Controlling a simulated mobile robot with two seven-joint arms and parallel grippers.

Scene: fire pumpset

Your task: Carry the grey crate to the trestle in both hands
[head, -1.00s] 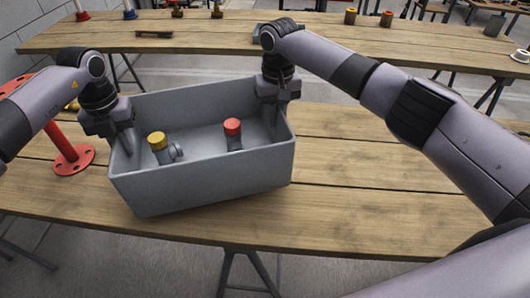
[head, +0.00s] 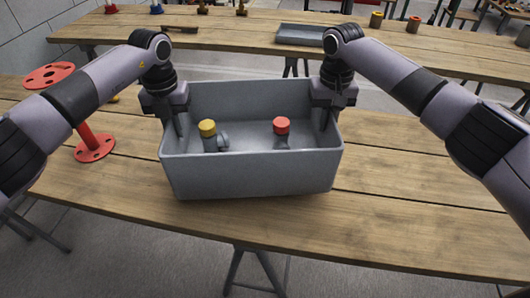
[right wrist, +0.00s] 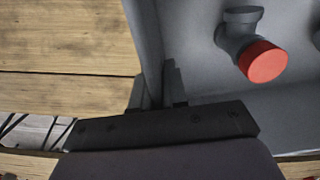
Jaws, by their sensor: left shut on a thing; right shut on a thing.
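The grey crate (head: 255,175) is at the middle of the head view, over the near wooden trestle table (head: 400,215). It looks about level; I cannot tell whether its base touches the boards. Inside are a yellow-capped grey fitting (head: 208,130) and a red-capped grey fitting (head: 282,128). My left gripper (head: 180,122) is shut on the crate's left wall. My right gripper (head: 323,115) is shut on its right wall. In the right wrist view the fingers (right wrist: 165,85) straddle the wall, and the red cap (right wrist: 262,62) shows inside the crate.
A red flanged pipe stand (head: 93,145) is on the table left of the crate, near my left arm. A second wooden table (head: 230,42) stands behind, with a grey tray (head: 300,34) and several small fittings. The boards right of the crate are clear.

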